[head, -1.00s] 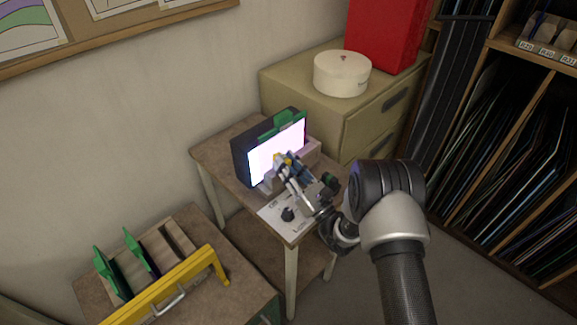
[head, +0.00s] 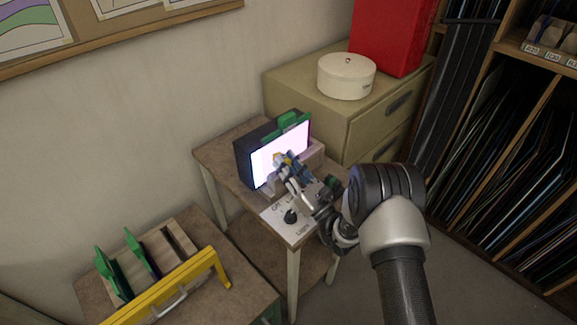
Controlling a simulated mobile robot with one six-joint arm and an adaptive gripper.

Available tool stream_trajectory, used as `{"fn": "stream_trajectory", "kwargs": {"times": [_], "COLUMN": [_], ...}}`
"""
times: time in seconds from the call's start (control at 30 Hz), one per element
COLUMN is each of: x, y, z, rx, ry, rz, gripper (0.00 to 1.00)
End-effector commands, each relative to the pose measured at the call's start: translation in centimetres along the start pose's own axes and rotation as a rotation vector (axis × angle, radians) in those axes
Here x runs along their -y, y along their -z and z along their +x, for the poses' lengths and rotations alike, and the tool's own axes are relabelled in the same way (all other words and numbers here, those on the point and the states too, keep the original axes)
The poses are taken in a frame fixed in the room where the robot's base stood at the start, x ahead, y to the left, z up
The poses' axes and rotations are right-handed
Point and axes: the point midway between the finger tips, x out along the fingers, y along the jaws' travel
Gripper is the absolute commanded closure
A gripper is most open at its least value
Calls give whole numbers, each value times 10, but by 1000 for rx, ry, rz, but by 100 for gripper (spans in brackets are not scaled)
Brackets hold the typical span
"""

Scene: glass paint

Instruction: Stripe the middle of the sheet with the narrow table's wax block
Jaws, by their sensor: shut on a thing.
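The sheet (head: 296,142) is a bright, pinkish-white lit panel, upright against a dark box (head: 243,165) on the narrow table (head: 228,153). A green clip (head: 288,122) sits at its top edge. My gripper (head: 281,160) is in front of the middle of the sheet, shut on a small yellowish piece, which looks like the wax block (head: 277,157). The fingers hide most of the block, and I cannot tell whether it touches the sheet. No stripe can be made out on the visible part of the sheet.
A pale ledge (head: 314,160) runs below the sheet. At lower left, a rack (head: 178,239) holds green-handled pieces beside a yellow-framed tool (head: 180,284). A cabinet (head: 310,95) stands behind, right.

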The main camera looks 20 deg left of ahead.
Motion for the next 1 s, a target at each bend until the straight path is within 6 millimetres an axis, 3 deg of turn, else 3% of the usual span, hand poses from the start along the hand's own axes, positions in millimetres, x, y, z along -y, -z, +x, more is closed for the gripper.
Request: {"fn": "stream_trajectory", "kwargs": {"times": [0.53,1.0], "x": [3,37], "y": [2,-3], "z": [7,8], "rx": [2,2], "ry": [0,0], "rz": [-1,-2], "gripper": [100,100]}}
